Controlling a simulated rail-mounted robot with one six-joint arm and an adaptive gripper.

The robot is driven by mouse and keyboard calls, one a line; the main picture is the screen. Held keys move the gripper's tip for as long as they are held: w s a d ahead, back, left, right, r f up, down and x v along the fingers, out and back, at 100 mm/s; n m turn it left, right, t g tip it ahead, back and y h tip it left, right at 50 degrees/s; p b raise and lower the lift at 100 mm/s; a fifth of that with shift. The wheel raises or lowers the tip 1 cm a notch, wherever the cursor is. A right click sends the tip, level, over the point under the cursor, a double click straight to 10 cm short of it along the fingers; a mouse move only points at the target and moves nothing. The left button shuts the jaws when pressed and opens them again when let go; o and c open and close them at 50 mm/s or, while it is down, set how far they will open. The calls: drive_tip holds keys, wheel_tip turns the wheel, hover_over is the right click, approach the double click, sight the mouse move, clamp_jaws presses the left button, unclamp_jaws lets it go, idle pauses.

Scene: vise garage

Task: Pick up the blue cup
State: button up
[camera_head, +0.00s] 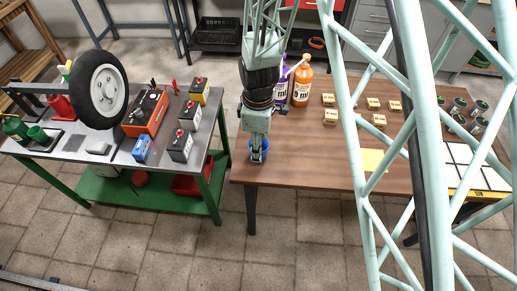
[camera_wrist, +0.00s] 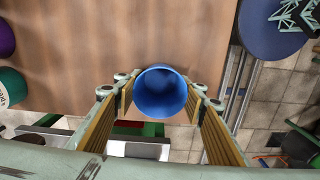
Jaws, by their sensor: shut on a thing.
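The blue cup (camera_wrist: 161,92) is between the two fingers of my gripper (camera_wrist: 161,100) in the wrist view, its round opening facing the camera. The fingertips are closed against its left and right sides. In the head view, the cup (camera_head: 264,149) shows partly behind my gripper (camera_head: 256,155), at the left front corner of the brown wooden table (camera_head: 300,165). The cup's base is hidden, so I cannot tell whether it touches the tabletop.
An orange bottle (camera_head: 302,84) and a purple bottle (camera_head: 281,88) stand behind my gripper. Several small boxes (camera_head: 330,117) and dark cans (camera_head: 458,106) lie further right. A green-legged bench (camera_head: 75,150) with a wheel (camera_head: 97,90) stands left, across a narrow gap. The table's front middle is clear.

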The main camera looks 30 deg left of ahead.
drive_tip(key=shift+r, duration=1.6)
drive_tip(key=shift+s+d, duration=0.2)
drive_tip(key=s+d+r, duration=0.1)
drive_tip(key=s+d, duration=0.9)
drive_tip(key=s, duration=0.1)
drive_tip(key=shift+d+r+p, duration=0.25)
drive_tip(key=shift+d+p, duration=0.1)
